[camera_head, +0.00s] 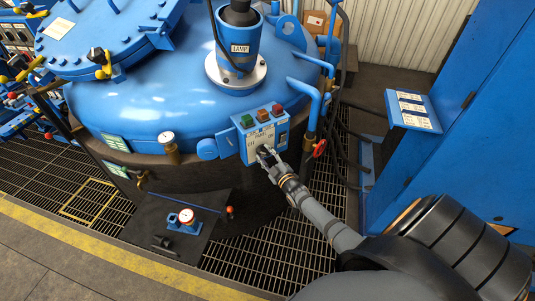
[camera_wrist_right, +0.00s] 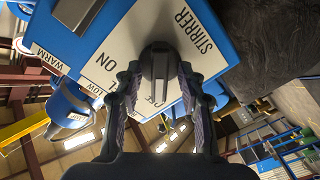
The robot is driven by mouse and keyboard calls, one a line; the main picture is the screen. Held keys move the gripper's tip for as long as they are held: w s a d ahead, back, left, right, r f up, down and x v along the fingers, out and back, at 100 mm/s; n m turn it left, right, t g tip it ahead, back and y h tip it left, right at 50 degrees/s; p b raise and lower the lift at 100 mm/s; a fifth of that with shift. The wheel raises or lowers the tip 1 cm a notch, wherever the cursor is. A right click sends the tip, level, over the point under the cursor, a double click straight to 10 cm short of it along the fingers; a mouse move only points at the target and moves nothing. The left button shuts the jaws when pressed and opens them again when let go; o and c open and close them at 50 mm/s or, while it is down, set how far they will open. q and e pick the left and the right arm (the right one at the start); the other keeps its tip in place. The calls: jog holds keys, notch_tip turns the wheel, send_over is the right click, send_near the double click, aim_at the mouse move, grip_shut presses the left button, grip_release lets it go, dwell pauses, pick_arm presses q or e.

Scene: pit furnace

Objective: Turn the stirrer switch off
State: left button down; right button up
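The blue stirrer switch box (camera_head: 282,127) is mounted on the side of the big blue vessel, with a white label plate on its front. In the right wrist view the plate (camera_wrist_right: 118,45) reads STIRRER, ON and LOW; other lettering is partly covered. The dark grey switch knob (camera_wrist_right: 158,65) has a raised ridge running up and down in that view. My right gripper (camera_head: 267,155) is at the lower front of the box. In the wrist view its fingers (camera_wrist_right: 158,88) are apart, one on each side of the knob, with gaps visible. My left gripper is out of view.
Green, orange and red buttons (camera_head: 262,116) top the box. A red-handled valve (camera_head: 319,148) and pipes stand just right. A LAMP-marked cylinder (camera_head: 240,45) rises behind. A blue stand with a panel (camera_head: 413,111) is further right. Floor grating (camera_head: 285,240) lies below.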

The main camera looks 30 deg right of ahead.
jog(key=s, duration=1.2)
jog(key=shift+a, duration=0.4)
jog(key=s+f+m+g, duration=0.2)
jog(key=s+f+g, duration=0.35)
jog(key=f, duration=0.75)
jog(key=s+f+m+g, duration=0.25)
jog(key=s+f, duration=0.55)
jog(key=f, duration=0.4)
jog(key=s+a+f+m+g, duration=0.1)
jog(key=s+a+f+g, duration=0.1)
jog(key=s, duration=0.6)
jog(key=s+a+f+m+g, duration=0.1)
jog(key=s+a+f+g, duration=0.2)
jog(key=s+f, duration=0.4)
jog(key=s+a+f+m+g, duration=0.1)
jog(key=s+a+f+g, duration=0.1)
jog(key=s+f, duration=0.3)
jog(key=s+g, duration=0.1)
jog(key=s, duration=0.3)
jog(key=shift+a+m+g, duration=0.35)
jog(key=shift+a+g, duration=0.05)
jog(key=shift+f, duration=0.1)
